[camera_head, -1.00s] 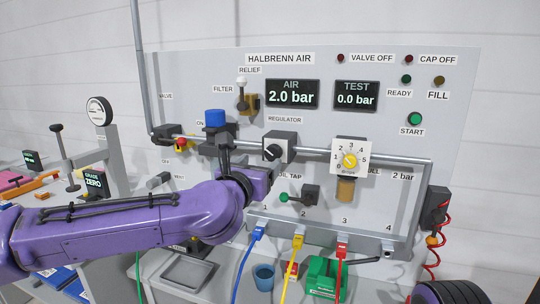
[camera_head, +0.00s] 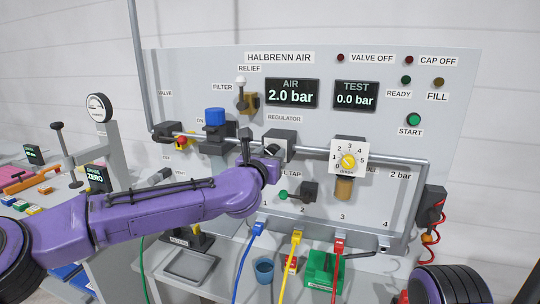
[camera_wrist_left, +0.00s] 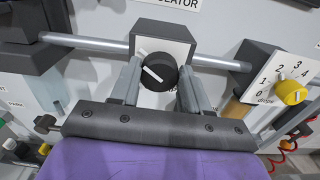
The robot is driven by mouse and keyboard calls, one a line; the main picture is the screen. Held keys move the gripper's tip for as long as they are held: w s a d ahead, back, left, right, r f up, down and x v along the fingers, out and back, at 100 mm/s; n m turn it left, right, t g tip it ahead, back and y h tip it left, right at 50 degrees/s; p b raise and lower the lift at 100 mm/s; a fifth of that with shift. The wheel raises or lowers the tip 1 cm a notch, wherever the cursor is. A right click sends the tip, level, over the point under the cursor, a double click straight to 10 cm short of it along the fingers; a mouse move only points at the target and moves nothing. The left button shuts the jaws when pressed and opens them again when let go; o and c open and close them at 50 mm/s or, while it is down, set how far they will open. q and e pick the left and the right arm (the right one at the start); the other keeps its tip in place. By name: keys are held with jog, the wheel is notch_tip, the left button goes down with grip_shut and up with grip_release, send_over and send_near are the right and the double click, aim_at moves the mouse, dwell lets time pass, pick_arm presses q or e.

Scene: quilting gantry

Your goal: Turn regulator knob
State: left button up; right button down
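The regulator is a dark block with a light front plate (camera_wrist_left: 165,38) on a horizontal pipe. Its round black knob (camera_wrist_left: 158,72) has a white pointer line, slanted from upper left to lower right. The regulator (camera_head: 281,141) also shows in the head view, below the AIR display (camera_head: 291,94), which reads 2.0 bar. My left gripper (camera_wrist_left: 160,80) is open, one finger on each side of the knob. I cannot tell whether either finger touches it. In the head view my left wrist partly hides the knob. My right gripper is out of view.
The yellow dial (camera_head: 348,161) sits right of the regulator. The blue-capped filter (camera_head: 215,118) stands left of it. The green-tipped oil tap (camera_head: 304,193) is below. Blue, yellow and red hoses rise from the bench to numbered ports.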

pick_arm(q)
jog(key=shift+m, duration=0.3)
jog(key=m, duration=0.3)
jog(key=shift+d+m, duration=0.1)
jog(key=shift+m, duration=0.2)
jog(key=m, duration=0.3)
jog(key=shift+m, duration=0.3)
jog(key=m, duration=0.4)
jog(key=shift+d+m, duration=0.1)
jog(key=shift+m, duration=0.2)
jog(key=shift+f+m+p, duration=0.15)
jog(key=shift+m+p, duration=0.25)
jog(key=shift+m, duration=2.8)
jog(key=shift+f+m+p, duration=0.2)
jog(key=shift+m+p, duration=0.2)
jog(key=shift+m, duration=2.8)
jog(key=shift+f+m+p, duration=0.15)
jog(key=shift+m+p, duration=0.25)
jog(key=shift+m, duration=3.1)
